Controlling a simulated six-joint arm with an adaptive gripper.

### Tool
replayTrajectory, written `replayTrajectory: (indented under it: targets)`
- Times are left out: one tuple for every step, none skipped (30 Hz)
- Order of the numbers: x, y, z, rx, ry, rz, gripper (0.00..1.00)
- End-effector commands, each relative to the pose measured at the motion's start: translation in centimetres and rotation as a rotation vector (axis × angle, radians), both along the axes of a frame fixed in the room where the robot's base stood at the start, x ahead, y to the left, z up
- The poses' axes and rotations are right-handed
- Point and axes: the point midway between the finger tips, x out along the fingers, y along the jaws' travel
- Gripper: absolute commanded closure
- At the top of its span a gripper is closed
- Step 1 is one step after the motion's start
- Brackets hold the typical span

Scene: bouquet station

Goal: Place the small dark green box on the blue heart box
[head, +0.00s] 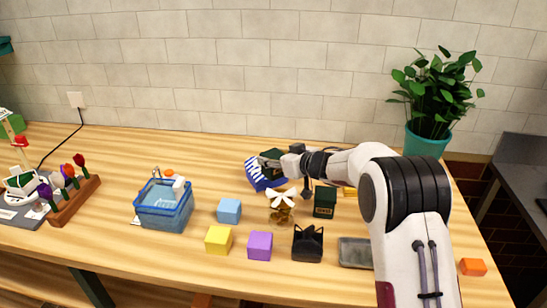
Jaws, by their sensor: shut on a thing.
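The small dark green box (271,156) is held by my gripper (276,164), which is shut on it. It is at or just above the blue heart box (258,174), which is blue with white markings and sits towards the back of the table. The gripper and the held box cover part of the blue box, so I cannot tell whether the two boxes touch. Another dark green box (325,202) with a small light mark stands on the table to the right, below my arm.
A white flower in a brown pot (281,208), a black cat-eared holder (307,243), and light blue (229,210), yellow (218,240) and purple (260,246) cubes stand in front. A blue basket (164,205) is left, a grey tray (355,252) right. A plant (428,142) stands at the back right.

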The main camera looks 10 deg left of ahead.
Motion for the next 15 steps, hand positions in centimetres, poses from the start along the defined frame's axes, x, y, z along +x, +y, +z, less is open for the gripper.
replayTrajectory:
  targets:
    - [0.02,0.00,0.06,0.001,-0.001,0.000,0.80]
    - [0.01,0.00,0.04,0.001,-0.001,0.000,0.80]
    - [0.01,0.00,-0.03,0.001,-0.001,0.000,0.80]
    - [0.01,0.00,-0.08,0.001,-0.001,0.000,0.80]
    - [0.01,0.00,-0.13,0.001,-0.001,0.000,0.80]
    - [0.01,0.00,-0.21,0.001,0.000,0.000,0.80]
    - [0.01,0.00,-0.27,0.001,0.001,0.000,0.54]
    - [0.01,0.00,-0.24,0.000,0.000,0.000,0.46]
    - [0.01,0.00,-0.24,0.000,0.000,0.000,0.39]
    - [0.01,0.00,-0.24,0.000,0.000,0.000,0.39]
    - [0.01,0.00,-0.24,0.000,0.000,0.000,0.39]
    - [0.01,0.01,-0.24,0.000,0.000,0.000,0.39]
    - [0.01,0.01,-0.24,0.000,0.000,0.000,0.39]
    - [0.00,0.00,-0.24,0.000,0.000,0.000,0.39]
    - [0.01,-0.01,-0.24,0.000,0.000,0.000,0.39]
